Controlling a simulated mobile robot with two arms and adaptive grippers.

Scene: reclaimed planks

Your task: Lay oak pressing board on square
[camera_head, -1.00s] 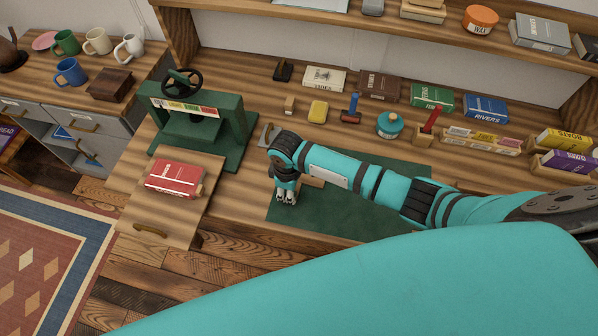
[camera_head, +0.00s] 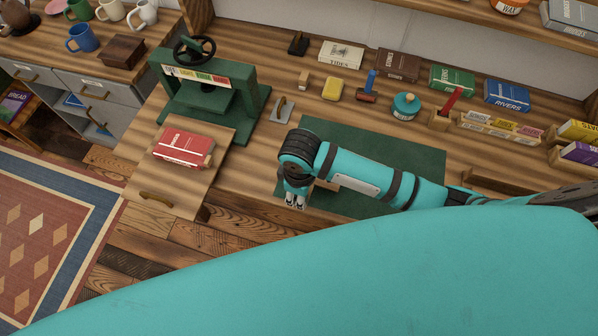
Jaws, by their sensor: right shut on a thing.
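My right gripper (camera_head: 295,201) is low at the front left of the green mat (camera_head: 420,160), near the bench's front edge. It is shut on a piece of pale wood, taken as the oak pressing board (camera_head: 327,185). My wrist and forearm hide most of the board. I cannot tell for sure which thing is the square; a small grey metal piece with a wooden part (camera_head: 282,110) lies behind the mat. My left gripper is not in view.
A green press (camera_head: 205,88) with a black wheel stands left of the mat. A yellow block (camera_head: 332,89), a red-and-blue tool (camera_head: 368,88), a teal pot (camera_head: 405,106) and several books stand behind. Mugs stand on the left cabinet. My teal body covers the foreground.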

